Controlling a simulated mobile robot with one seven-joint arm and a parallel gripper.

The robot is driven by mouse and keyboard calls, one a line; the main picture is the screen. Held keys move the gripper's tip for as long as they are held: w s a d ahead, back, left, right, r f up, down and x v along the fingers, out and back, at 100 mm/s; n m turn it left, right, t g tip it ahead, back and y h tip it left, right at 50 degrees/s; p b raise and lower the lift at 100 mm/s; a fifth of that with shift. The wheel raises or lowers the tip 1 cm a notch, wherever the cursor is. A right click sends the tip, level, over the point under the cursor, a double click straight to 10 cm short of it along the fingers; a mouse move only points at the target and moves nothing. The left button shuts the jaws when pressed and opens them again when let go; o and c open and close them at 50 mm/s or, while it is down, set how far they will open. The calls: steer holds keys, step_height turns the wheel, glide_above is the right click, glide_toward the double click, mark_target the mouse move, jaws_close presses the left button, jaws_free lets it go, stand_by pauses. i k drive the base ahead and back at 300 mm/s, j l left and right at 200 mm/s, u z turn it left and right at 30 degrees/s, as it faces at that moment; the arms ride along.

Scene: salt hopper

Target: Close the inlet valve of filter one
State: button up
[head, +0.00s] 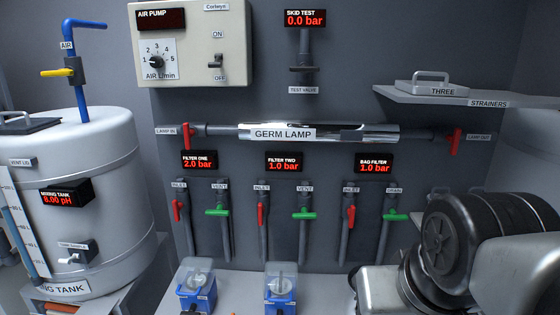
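The inlet valve of filter one (178,210) has a red lever on a grey pipe under the INLET label. Its lever points up and down, along the pipe. The filter one display (199,161) above it reads 2.0 bar. To its right is the filter one vent valve (217,212), with a green lever lying across its pipe. My arm shows at the lower right, well away from this valve. My gripper's fingers are not in view.
Similar red and green valves for filter two (263,212) and the bag filter (350,215) stand to the right. Two blue-based units (196,292) (280,290) sit below on a light surface. The mixing tank (110,160) stands at left.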

mark_target(177, 206)
steer(key=j+z, duration=0.2)
steer(key=j, duration=0.25)
steer(key=j+z, duration=0.15)
steer(key=j, duration=0.35)
steer(key=j+z, duration=0.2)
steer(key=j, duration=0.25)
steer(key=j+z, duration=0.2)
steer(key=j, duration=0.25)
steer(key=k+j+z, duration=0.2)
steer(key=j, duration=0.25)
steer(key=k+j+z, duration=0.15)
steer(key=j, duration=0.3)
steer(key=i, duration=0.05)
